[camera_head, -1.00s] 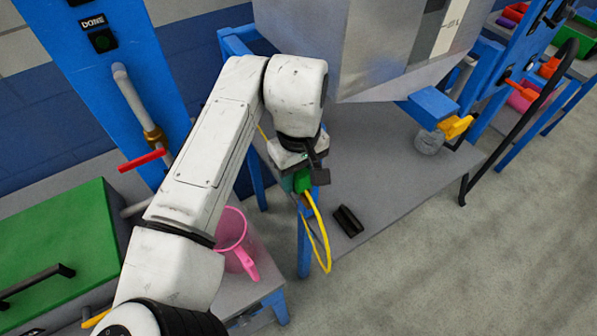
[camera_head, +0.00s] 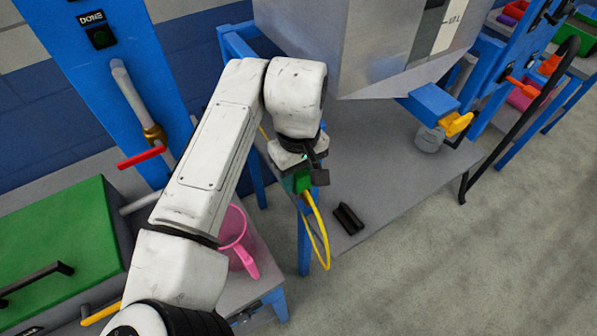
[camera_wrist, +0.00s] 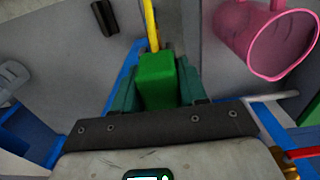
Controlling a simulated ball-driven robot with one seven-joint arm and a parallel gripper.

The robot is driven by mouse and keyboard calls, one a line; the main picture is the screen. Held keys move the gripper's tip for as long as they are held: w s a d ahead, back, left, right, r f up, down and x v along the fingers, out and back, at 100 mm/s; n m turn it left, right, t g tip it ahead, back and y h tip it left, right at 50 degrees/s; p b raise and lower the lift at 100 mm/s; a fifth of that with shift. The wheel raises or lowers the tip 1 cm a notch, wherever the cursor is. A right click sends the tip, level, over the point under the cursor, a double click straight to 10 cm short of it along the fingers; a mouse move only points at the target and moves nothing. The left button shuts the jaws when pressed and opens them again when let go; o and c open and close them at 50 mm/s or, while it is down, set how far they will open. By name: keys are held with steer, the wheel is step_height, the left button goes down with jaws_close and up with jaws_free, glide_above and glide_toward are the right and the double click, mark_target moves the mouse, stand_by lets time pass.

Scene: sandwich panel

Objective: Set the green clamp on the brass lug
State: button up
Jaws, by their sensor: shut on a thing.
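My gripper (camera_head: 303,178) is shut on the green clamp (camera_head: 302,184), a small green block with a yellow cable (camera_head: 318,225) hanging from it. In the wrist view the green clamp (camera_wrist: 158,80) sits between my two dark green fingers, and the yellow cable (camera_wrist: 151,25) runs away from its far end. In the head view the clamp is over the left front edge of the grey table. I cannot make out the brass lug for certain; the lower side of the clamp and what lies under it are hidden.
A black block (camera_head: 347,218) lies on the grey table (camera_head: 390,190). A grey hopper (camera_head: 350,45) hangs above it. A pink jug (camera_head: 238,240) stands at lower left beside a green lid (camera_head: 60,240). A red-handled valve (camera_head: 141,158) juts from the blue column.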

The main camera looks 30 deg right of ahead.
steer(key=o, duration=1.2)
step_height(320, 180, up, 11)
steer(key=shift+f+b, duration=0.15)
steer(key=shift+b, duration=0.45)
steer(key=shift+s, duration=0.1)
